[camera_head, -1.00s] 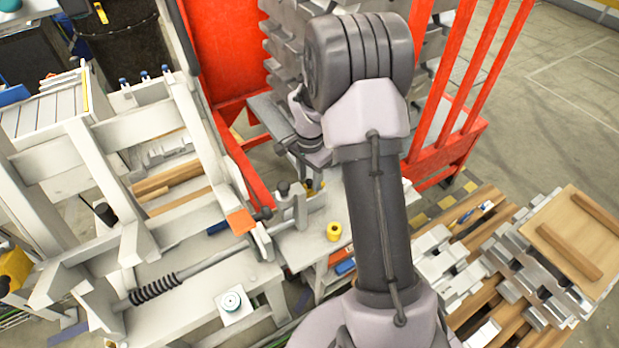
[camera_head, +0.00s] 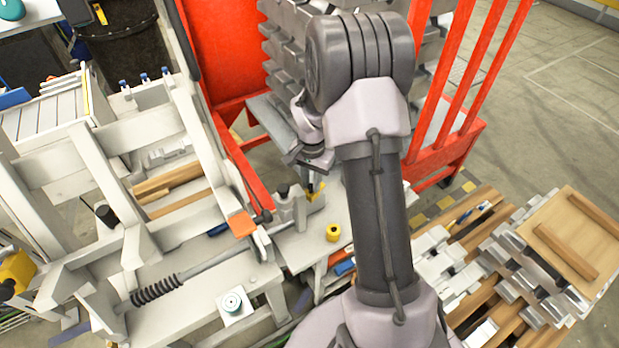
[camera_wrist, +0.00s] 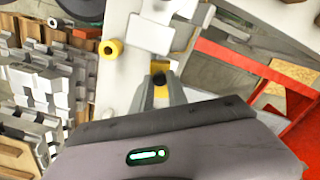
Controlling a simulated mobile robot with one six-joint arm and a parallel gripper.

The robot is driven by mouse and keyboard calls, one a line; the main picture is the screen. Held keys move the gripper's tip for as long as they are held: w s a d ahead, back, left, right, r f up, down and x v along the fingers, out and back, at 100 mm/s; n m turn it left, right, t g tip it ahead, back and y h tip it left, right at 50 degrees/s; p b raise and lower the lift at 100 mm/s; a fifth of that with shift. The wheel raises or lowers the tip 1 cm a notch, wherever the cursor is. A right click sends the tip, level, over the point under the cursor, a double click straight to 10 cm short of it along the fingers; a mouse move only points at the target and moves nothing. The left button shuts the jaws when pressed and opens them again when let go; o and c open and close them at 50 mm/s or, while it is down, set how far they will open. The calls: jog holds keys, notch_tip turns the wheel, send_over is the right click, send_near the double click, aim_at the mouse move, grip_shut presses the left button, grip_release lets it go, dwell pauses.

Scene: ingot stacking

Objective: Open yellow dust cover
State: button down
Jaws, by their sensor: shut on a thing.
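The yellow dust cover (camera_head: 318,190) is on the white bench beside a grey block-shaped fixture, partly hidden by my gripper (camera_head: 313,184) in the head view. In the wrist view the yellow cover (camera_wrist: 173,66) shows at the tips of my gripper (camera_wrist: 160,80). The jaws are shut on it, and a dark round part shows between them. How far the cover is open cannot be told, because the fingers hide much of it.
A separate yellow cylinder with a dark hole (camera_head: 333,232) stands on the bench close by. A white frame with a spring-wound rod (camera_head: 155,289) is at left. A red rack (camera_head: 455,125) stands behind. Pallets with grey ingots (camera_head: 445,262) lie at right.

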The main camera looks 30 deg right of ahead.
jog(key=shift+s+d+n+p, duration=0.45)
jog(key=shift+n+p, duration=0.25)
jog(key=shift+n, duration=1.35)
jog(key=shift+s+d+n+p, duration=0.35)
jog(key=shift+d+n+p, duration=0.25)
jog(key=shift+n, duration=1.4)
jog(key=shift+s+d+n+p, duration=0.4)
jog(key=shift+n+p, duration=0.35)
jog(key=shift+n, duration=1.3)
jog(key=c, duration=1.3)
grip_release()
notch_tip(320, 180, up, 18)
jog(key=p, duration=0.5)
jog(key=shift+f, duration=0.25)
